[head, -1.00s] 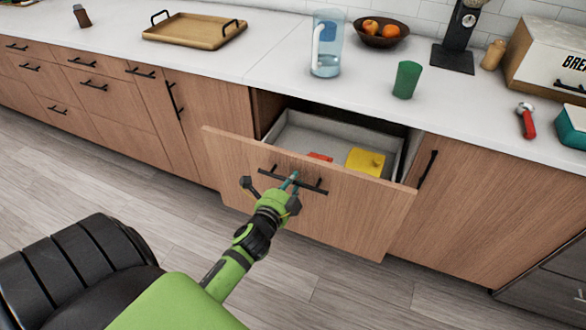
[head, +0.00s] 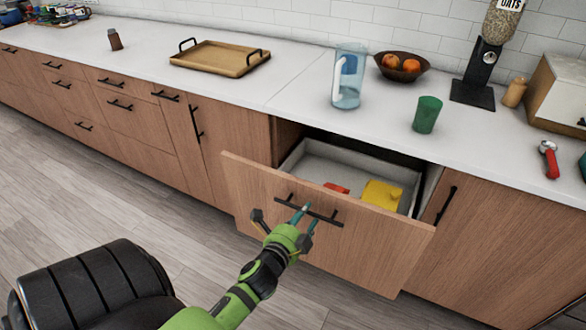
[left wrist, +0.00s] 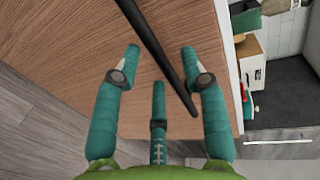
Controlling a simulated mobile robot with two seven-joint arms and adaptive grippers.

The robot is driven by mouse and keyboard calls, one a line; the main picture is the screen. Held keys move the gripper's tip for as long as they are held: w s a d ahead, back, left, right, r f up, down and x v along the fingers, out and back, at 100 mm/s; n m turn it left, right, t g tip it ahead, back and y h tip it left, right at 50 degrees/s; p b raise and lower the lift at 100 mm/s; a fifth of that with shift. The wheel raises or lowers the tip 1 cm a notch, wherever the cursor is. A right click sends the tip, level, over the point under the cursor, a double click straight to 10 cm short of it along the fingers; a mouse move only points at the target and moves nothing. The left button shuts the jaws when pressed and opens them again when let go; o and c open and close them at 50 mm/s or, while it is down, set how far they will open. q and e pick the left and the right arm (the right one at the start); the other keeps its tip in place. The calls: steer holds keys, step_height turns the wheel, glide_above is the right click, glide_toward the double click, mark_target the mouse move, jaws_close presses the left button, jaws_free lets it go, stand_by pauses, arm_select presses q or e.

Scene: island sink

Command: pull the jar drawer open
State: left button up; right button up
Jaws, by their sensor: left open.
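The jar drawer (head: 330,230) stands well open below the counter, with a wooden front and a black bar handle (head: 312,210). Inside its grey tray lie a yellow thing (head: 382,195) and a red thing (head: 336,188). My left gripper (head: 302,213) is at the handle, in front of the drawer face. In the left wrist view the handle (left wrist: 160,50) runs slantwise between the teal fingers of the open gripper (left wrist: 158,75). I cannot tell whether a finger touches the bar. My right gripper is not in view.
On the white counter stand a blue clear pitcher (head: 348,78), a green cup (head: 427,114), a fruit bowl (head: 402,68), an oats dispenser (head: 488,60) and a wooden tray (head: 220,58). A closed cabinet (head: 500,235) adjoins on the right. The floor in front is clear.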

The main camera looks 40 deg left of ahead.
arm_select(q)
steer(key=v, duration=1)
